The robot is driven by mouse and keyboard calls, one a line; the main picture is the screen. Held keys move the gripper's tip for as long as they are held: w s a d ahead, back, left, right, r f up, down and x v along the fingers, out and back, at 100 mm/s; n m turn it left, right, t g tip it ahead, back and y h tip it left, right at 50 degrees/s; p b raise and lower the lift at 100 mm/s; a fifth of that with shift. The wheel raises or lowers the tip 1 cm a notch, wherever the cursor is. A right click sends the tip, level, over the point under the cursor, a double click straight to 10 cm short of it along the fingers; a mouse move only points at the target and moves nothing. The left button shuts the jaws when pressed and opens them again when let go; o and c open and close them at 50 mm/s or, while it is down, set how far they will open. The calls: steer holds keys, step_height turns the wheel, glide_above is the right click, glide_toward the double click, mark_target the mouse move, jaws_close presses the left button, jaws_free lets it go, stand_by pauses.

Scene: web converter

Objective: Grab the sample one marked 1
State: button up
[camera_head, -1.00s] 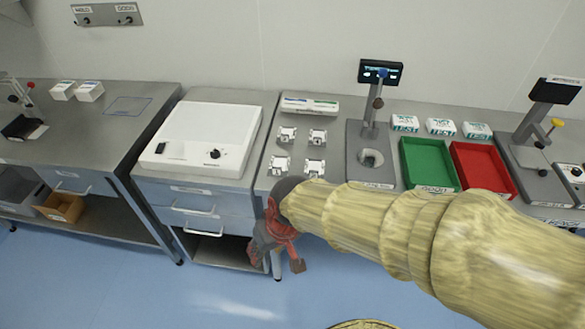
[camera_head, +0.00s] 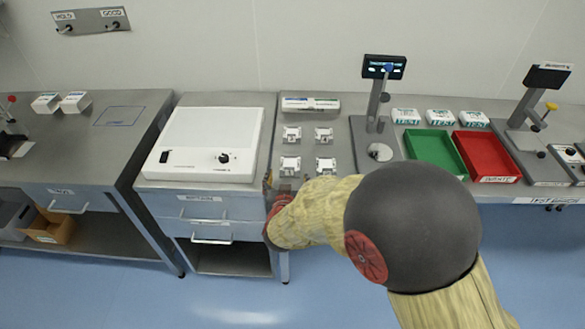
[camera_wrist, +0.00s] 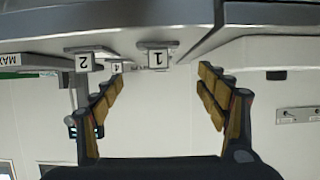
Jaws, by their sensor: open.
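Sample one, a small white block on a grey clip-like holder, shows its 1 label (camera_wrist: 158,58) in the upside-down wrist view, between the fingers. In the head view it appears to be the front-left sample (camera_head: 290,166), though its label is hard to read there. My gripper (camera_wrist: 163,76) is open and empty, its fingers spread on both sides of the label in the picture. In the head view my gripper (camera_head: 270,188) is at the bench's front edge, just short of the sample and partly hidden by my arm.
Sample 2 (camera_wrist: 84,62) and sample 4 (camera_wrist: 116,67) stand near. A white flat machine (camera_head: 205,143) is left of the samples. A scanner stand (camera_head: 379,152), green tray (camera_head: 432,150) and red tray (camera_head: 487,155) are right. A white box (camera_head: 311,104) lies behind.

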mark_target(289, 171)
steer(key=b+x, duration=0.1)
steer(key=x, duration=0.3)
steer(key=b+x, duration=0.1)
steer(key=x, duration=0.1)
steer(key=shift+d+f+b, duration=0.15)
steer(key=shift+f+b, duration=0.15)
steer(key=shift+f, duration=0.1)
steer(key=shift+w+f, duration=0.1)
steer(key=shift+w, duration=0.35)
steer(key=shift+c, duration=0.4)
steer(key=c, duration=1.5)
